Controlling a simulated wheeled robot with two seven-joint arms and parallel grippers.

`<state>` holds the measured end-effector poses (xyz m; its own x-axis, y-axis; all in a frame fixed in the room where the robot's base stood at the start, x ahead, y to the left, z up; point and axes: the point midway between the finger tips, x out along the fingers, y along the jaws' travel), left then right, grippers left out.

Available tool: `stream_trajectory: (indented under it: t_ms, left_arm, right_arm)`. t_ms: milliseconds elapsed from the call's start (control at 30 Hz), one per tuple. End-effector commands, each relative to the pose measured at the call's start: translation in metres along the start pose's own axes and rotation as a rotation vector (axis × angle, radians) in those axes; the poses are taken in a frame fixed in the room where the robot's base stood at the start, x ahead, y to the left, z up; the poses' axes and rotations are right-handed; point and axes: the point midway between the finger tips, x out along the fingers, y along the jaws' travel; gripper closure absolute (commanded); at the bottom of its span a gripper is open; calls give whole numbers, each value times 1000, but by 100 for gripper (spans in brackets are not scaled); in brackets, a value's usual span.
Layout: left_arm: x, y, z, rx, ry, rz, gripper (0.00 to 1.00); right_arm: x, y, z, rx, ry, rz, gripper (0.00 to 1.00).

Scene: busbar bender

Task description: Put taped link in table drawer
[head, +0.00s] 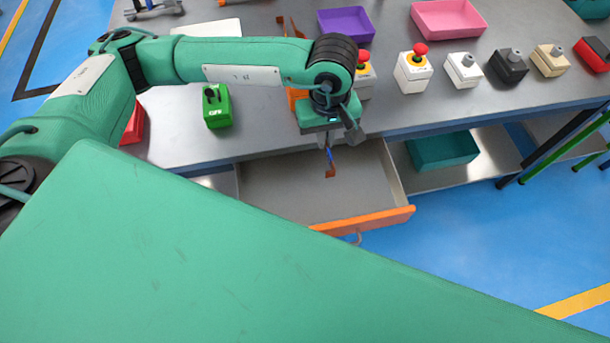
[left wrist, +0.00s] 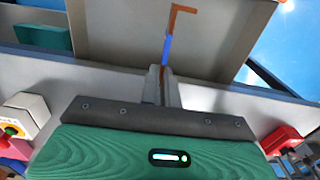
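The taped link is a thin copper strip with blue tape and a bent end (head: 330,170). My left gripper (head: 328,140) is shut on it, and the link hangs down over the open table drawer. In the left wrist view the link (left wrist: 169,42) sticks out from between the closed fingers of the gripper (left wrist: 163,75), with its bent end over the drawer floor. The table drawer (head: 275,190) is pulled out, with an orange front edge, and its visible floor looks empty. My right gripper is not in view.
A teal bin (head: 442,150) sits under the tabletop, right of the drawer.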

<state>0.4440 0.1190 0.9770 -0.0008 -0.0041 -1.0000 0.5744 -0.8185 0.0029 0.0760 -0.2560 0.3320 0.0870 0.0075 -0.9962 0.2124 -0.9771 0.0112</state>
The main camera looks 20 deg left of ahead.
Motion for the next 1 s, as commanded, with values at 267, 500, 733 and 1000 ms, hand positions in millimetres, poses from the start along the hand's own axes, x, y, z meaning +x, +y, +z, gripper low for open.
stream_trajectory:
  t_ms: [267, 500, 733, 1000]
  left_arm:
    - [51, -4, 1, 18, -5, -5, 100]
    - [115, -4, 1, 18, -3, -4, 100]
    - [156, -3, 0, 18, -1, -1, 100]
    - [179, -3, 0, 17, -1, -1, 100]
  right_arm:
    - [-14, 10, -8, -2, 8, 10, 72]
    - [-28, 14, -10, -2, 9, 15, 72]
    - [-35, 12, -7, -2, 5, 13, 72]
    - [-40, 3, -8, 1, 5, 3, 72]
